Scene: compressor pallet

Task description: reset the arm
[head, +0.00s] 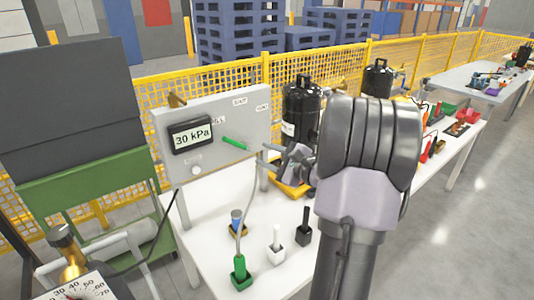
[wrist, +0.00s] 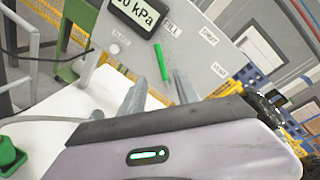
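My gripper (head: 272,158) is in front of the grey panel (head: 255,108), to the right of its green handle-like piece (head: 236,143). In the wrist view, my gripper's two grey fingers (wrist: 160,86) stand apart with nothing visibly held between them. The same green piece (wrist: 161,60) shows beyond the fingertips, against the panel, and looks apart from them. My grey arm covers much of the right middle of the head view.
A gauge reading 30 kPa (head: 191,135) is on the panel. The white table (head: 205,207) bears a green block (head: 240,272), white-topped (head: 276,250) and black (head: 304,232) pieces, and a blue-topped piece (head: 237,222). A black compressor (head: 299,108) stands behind my gripper. Yellow fencing (head: 225,75) runs behind.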

